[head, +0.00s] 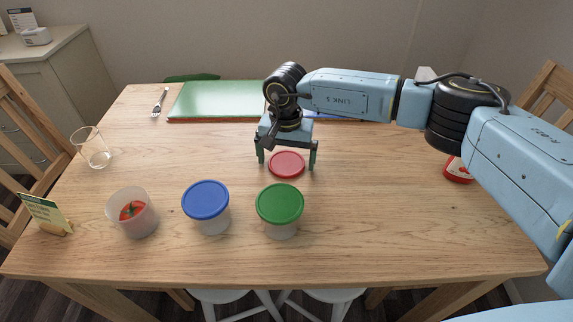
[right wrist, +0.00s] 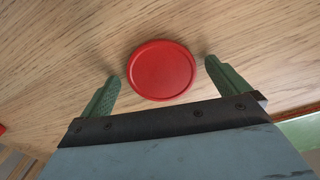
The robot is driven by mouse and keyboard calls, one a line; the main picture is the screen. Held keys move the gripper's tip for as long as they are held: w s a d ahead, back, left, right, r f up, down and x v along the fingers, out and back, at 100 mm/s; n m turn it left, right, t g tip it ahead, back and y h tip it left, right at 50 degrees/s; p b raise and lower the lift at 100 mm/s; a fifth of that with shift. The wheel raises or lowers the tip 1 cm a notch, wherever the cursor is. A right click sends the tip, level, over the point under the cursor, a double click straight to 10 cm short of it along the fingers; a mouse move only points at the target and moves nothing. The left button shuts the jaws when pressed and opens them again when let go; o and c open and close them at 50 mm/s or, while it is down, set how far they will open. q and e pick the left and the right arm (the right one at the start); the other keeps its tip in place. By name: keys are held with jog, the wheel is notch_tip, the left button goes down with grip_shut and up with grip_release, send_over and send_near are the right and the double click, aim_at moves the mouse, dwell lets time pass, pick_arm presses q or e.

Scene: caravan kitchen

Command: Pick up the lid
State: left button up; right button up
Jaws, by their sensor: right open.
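A round red lid (head: 287,164) lies flat on the wooden table near its middle. It also shows in the right wrist view (right wrist: 161,70), just beyond and between the fingertips. My right gripper (head: 287,164) is open over the lid, with one green finger on each side of it. In the right wrist view the open fingers (right wrist: 160,72) have nothing between them but the lid below; I cannot tell the exact height. My left gripper does not show.
A tub with a blue lid (head: 206,200), one with a green lid (head: 280,203) and an open tub with a tomato (head: 133,213) stand in front. A glass (head: 95,150) and card (head: 45,213) are left. A green board (head: 215,98) lies behind; a red item (head: 458,170) is right.

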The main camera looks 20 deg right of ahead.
jog(key=shift+f, duration=0.15)
jog(key=c, duration=0.9)
